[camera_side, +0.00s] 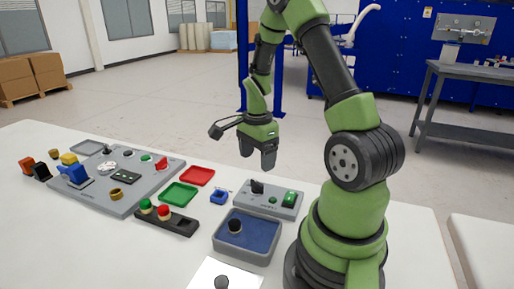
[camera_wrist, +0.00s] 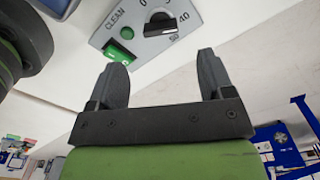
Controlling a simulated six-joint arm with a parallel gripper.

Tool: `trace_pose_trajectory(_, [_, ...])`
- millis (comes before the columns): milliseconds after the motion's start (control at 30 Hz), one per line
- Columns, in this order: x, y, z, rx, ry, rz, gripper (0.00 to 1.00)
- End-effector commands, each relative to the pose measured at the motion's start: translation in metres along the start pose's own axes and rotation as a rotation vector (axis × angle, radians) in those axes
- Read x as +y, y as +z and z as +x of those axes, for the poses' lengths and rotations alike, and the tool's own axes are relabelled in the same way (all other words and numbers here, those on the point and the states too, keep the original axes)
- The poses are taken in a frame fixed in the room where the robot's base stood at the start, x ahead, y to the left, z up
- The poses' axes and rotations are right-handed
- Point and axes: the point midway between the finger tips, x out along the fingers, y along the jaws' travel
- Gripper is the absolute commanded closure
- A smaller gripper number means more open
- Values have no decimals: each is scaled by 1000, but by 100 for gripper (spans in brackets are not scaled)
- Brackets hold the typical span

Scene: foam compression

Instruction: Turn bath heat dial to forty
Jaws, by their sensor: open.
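The bath heat dial is a black knob (camera_side: 257,187) on a grey control box (camera_side: 268,207) at the table's back right. In the wrist view the dial (camera_wrist: 160,24) shows at the top, with printed numbers around it; which mark it points to is not clear. A small green button (camera_side: 273,200) and a green rocker switch (camera_side: 290,198) are on the same box, beside the word CLEAN in the wrist view. My gripper (camera_side: 258,166) hangs above and behind the box, fingers down. It is open and empty (camera_wrist: 163,66), apart from the dial.
A grey tray with a blue inside (camera_side: 262,247) holds a dark round piece (camera_side: 235,226) in front of the box. A blue block (camera_side: 219,197), red tray (camera_side: 198,176), green tray (camera_side: 179,194) and a black rack (camera_side: 166,221) with red and green balls lie to the left.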

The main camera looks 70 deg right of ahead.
Motion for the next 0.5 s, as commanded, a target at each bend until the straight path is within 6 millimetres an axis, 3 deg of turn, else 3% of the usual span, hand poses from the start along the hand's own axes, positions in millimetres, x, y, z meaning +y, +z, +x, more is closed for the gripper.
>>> trace_pose_trajectory(200, [0, 0, -24, 1, -2, -1, 26])
trace_pose_trajectory(500, [0, 0, -26, 0, 1, 0, 26])
